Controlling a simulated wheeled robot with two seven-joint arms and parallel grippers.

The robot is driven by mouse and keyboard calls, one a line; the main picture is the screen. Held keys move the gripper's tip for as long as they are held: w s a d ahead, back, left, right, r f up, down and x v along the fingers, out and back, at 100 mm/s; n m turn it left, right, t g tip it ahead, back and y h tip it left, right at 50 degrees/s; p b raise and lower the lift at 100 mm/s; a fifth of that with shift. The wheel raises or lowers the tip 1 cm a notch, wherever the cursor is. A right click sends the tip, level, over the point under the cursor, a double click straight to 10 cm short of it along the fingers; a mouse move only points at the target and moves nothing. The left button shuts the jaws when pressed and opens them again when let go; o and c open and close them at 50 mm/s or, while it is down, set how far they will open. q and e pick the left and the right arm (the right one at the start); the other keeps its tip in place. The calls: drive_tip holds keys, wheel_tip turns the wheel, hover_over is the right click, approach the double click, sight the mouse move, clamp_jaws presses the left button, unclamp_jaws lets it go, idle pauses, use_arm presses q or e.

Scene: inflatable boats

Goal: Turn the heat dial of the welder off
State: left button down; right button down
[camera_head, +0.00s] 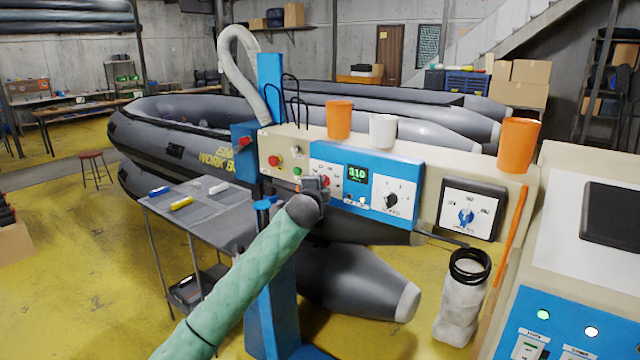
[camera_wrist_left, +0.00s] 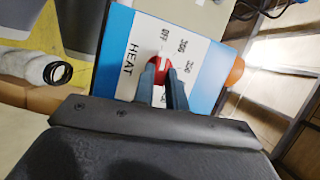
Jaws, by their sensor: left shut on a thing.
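The welder has a cream body with a blue control panel (camera_head: 408,174). Its green display (camera_head: 357,173) appears to read 310. The red heat dial (camera_wrist_left: 162,59) sits on a white plate (camera_wrist_left: 137,58) marked HEAT, with OFF and several numbers around it. It also shows in the head view (camera_head: 324,181), partly hidden by my gripper. My left gripper (camera_wrist_left: 162,72) is shut on the heat dial, one finger on each side. In the head view my left gripper (camera_head: 318,184) is at the panel's left part. I cannot tell exactly which mark the dial points at. My right gripper is not in view.
A black-and-white speed dial (camera_head: 391,200) is right of the display. Red and green buttons (camera_head: 274,161) are to the left. Cups (camera_head: 383,131) stand on top of the welder. A small grey table (camera_head: 222,215) is left of my arm; grey inflatable boats (camera_head: 180,130) lie behind.

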use_arm(q)
drive_tip(key=shift+n, duration=0.4)
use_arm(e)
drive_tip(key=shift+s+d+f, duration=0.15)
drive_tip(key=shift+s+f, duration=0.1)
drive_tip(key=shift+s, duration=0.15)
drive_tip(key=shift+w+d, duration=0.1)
use_arm(q)
drive_tip(key=c, duration=1.4)
unclamp_jaws()
drive_tip(key=shift+a, duration=0.1)
drive_tip(key=shift+c, duration=0.2)
